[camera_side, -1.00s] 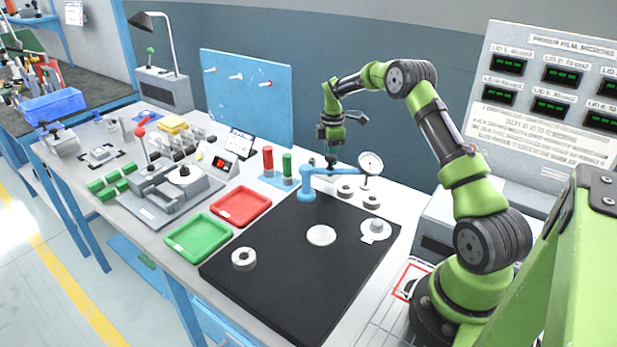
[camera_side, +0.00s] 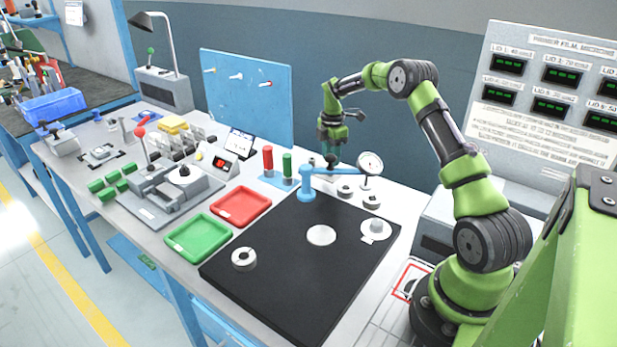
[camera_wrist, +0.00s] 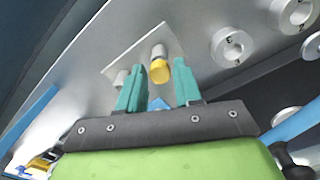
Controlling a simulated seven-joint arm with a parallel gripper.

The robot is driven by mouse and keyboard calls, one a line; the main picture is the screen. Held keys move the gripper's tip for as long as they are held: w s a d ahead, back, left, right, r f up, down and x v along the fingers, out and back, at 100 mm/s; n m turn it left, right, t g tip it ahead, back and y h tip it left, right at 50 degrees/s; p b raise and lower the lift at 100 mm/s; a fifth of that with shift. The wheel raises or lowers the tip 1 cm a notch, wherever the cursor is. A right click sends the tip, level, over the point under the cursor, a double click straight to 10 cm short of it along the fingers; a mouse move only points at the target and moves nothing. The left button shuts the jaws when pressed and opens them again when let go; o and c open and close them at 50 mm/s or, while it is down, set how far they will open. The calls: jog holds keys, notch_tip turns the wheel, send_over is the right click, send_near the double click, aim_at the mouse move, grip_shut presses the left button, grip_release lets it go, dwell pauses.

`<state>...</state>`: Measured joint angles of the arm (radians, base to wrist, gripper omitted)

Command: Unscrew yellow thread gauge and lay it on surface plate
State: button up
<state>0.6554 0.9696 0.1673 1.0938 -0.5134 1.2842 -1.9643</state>
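The yellow thread gauge (camera_wrist: 159,71) shows in the wrist view as a short yellow end with a grey cylindrical part behind it, over a pale rectangular block. My gripper (camera_wrist: 160,66) is open, with one teal finger on each side of the gauge and a visible gap to each. I cannot tell how deep the fingers reach around it. In the side view my gripper (camera_side: 331,158) points down behind the blue dial stand, which hides the gauge. The black surface plate (camera_side: 285,265) lies at the front of the bench.
A blue stand (camera_side: 307,185) with a dial gauge (camera_side: 370,163) stands close in front of my gripper. Grey rings (camera_wrist: 231,46) lie nearby. A ring (camera_side: 244,259) and a pale disc (camera_side: 320,235) rest on the plate. Red (camera_side: 241,206) and green (camera_side: 198,238) trays lie left.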

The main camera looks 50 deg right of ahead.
jog(key=m, duration=2.4)
jog(key=shift+m, duration=0.4)
grip_shut()
jog(key=n, duration=1.3)
jog(key=shift+n, duration=0.4)
jog(key=n, duration=1.1)
grip_release()
